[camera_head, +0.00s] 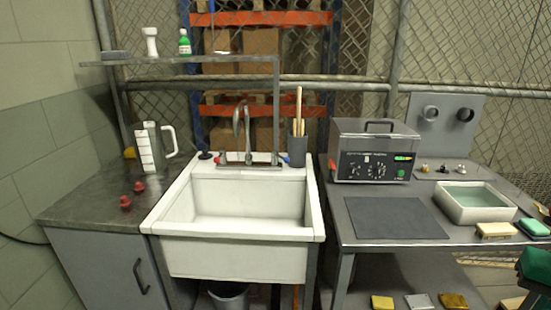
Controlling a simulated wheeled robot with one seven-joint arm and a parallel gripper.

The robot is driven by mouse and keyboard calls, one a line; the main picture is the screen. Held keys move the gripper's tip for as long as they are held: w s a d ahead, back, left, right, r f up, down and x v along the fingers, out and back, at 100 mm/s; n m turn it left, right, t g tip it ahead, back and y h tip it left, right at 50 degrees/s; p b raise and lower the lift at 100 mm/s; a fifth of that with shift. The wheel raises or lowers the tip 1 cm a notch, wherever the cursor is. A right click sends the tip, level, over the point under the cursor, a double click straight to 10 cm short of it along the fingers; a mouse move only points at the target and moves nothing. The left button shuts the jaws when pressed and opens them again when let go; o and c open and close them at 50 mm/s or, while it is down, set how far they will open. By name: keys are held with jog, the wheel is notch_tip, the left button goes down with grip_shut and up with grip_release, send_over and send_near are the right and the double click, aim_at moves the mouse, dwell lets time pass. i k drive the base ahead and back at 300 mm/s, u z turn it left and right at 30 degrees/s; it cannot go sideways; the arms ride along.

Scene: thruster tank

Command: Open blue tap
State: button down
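The tap set (241,135) stands at the back of the white sink, with a grey curved spout in the middle. Its blue tap handle (285,160) is small and sits at the right end, close to the base of a dark grey cup. Its red handle (217,159) is at the left end. The handles are too small to tell how far they are turned. No water stream is visible from the spout. My gripper is not in view.
The white sink (240,258) is empty. The dark grey cup (297,150) holds wooden sticks just right of the taps. A shelf (190,59) hangs above the sink's left and middle. A grey machine (374,150) stands on the right bench; red knobs (125,202) lie on the left counter.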

aim_at(274, 153)
jog(key=u, duration=0.15)
jog(key=i, duration=1.1)
jog(key=z, duration=0.05)
